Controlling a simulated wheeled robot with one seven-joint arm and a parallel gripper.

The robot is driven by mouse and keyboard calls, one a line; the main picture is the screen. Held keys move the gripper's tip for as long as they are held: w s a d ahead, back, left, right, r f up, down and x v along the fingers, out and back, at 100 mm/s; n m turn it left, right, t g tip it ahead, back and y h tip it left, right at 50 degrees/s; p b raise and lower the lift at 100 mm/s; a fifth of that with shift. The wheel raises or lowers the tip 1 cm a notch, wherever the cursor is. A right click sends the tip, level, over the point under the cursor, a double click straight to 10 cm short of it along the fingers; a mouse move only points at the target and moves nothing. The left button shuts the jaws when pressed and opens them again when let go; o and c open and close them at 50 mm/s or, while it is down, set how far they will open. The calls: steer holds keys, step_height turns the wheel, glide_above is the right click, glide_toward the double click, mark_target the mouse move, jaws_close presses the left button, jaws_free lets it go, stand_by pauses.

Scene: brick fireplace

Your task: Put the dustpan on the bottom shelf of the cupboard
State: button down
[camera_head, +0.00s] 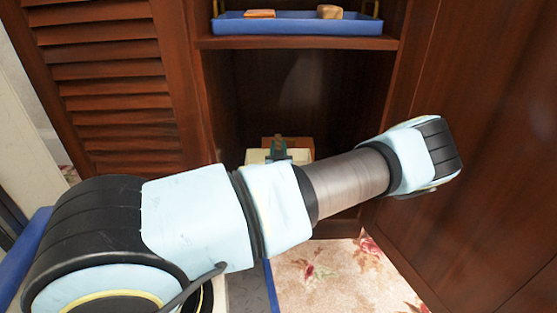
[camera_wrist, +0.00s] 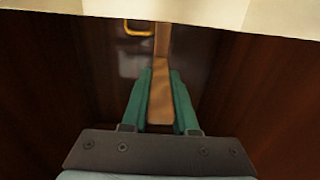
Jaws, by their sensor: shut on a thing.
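The dustpan has a wooden handle (camera_wrist: 160,95) and what looks like a cream pan (camera_wrist: 235,14) across the top of the wrist view. My gripper (camera_wrist: 160,75), with green fingers, is shut on the handle. My arm hides the bottom shelf and much of the dustpan there. I cannot tell whether the dustpan touches the shelf.
A blue tray (camera_head: 300,29) with small items stands on the shelf above. A louvred door (camera_head: 115,75) is on the left and a plain open door panel (camera_head: 480,120) on the right. A floral carpet (camera_head: 345,275) lies in front. The compartment's upper space looks empty.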

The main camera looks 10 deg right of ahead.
steer(key=shift+f+b, duration=0.75)
steer(key=shift+f, duration=1.2)
steer(key=c, duration=0.7)
jaws_free()
